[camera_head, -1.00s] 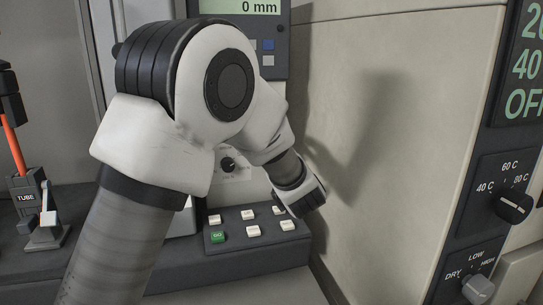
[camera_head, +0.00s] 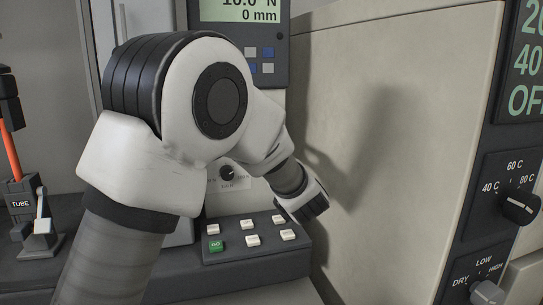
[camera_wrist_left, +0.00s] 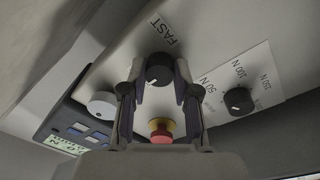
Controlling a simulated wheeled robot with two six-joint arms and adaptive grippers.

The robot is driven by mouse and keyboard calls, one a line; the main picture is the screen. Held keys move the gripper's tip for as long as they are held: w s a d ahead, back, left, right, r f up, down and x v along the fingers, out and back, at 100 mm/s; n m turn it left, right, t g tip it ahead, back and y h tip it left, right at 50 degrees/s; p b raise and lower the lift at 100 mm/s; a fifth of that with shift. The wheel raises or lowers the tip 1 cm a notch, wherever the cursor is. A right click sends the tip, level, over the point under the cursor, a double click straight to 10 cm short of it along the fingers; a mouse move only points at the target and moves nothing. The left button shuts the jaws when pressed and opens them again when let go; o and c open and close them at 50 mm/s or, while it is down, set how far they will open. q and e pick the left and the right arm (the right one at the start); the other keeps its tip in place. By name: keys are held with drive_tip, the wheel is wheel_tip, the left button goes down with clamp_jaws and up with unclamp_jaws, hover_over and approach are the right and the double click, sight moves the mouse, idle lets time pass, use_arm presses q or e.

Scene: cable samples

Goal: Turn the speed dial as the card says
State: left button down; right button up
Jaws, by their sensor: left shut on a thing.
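In the left wrist view the black speed dial (camera_wrist_left: 159,66) sits on a light panel beside the word FAST. My left gripper (camera_wrist_left: 160,77) has a finger on each side of this dial and is shut on it. Its pointer setting is hard to read. In the head view my left arm covers the gripper and the speed dial. No card that I can make out shows in either view. My right gripper is not in view.
A force dial (camera_wrist_left: 238,101) with N labels, a grey knob (camera_wrist_left: 101,105) and a red stop button (camera_wrist_left: 161,136) are close by. A keypad (camera_head: 252,238) with a green GO key is below. A TUBE fixture (camera_head: 34,215) stands left; a tall cabinet (camera_head: 400,110) stands right.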

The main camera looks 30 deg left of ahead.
use_arm(q)
drive_tip(key=c, duration=0.9)
unclamp_jaws()
drive_tip(key=shift+o, duration=0.2)
drive_tip(key=v, duration=0.7)
drive_tip(key=shift+s, duration=0.15)
drive_tip(key=shift+d, duration=0.1)
drive_tip(key=shift+f, duration=0.1)
